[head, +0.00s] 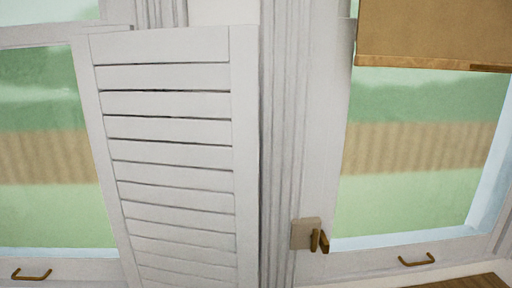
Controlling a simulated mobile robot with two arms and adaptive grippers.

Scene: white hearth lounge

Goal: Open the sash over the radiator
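In the head view, two white-framed sash windows show. The left sash (60,254) has a brass pull handle (31,275) on its bottom rail. The right sash (375,243) has a brass pull handle (416,260) on its bottom rail. A small plate with a brass lever (318,240) sits at the right window's lower left corner. No radiator shows, so I cannot tell which sash is over it. Both sashes look shut. Neither of my grippers is in view.
A white louvred shutter (168,150) stands between the windows and overlaps the left one's edge. A tan blind (435,35) covers the top of the right window. A wooden surface (468,282) shows at the bottom right corner.

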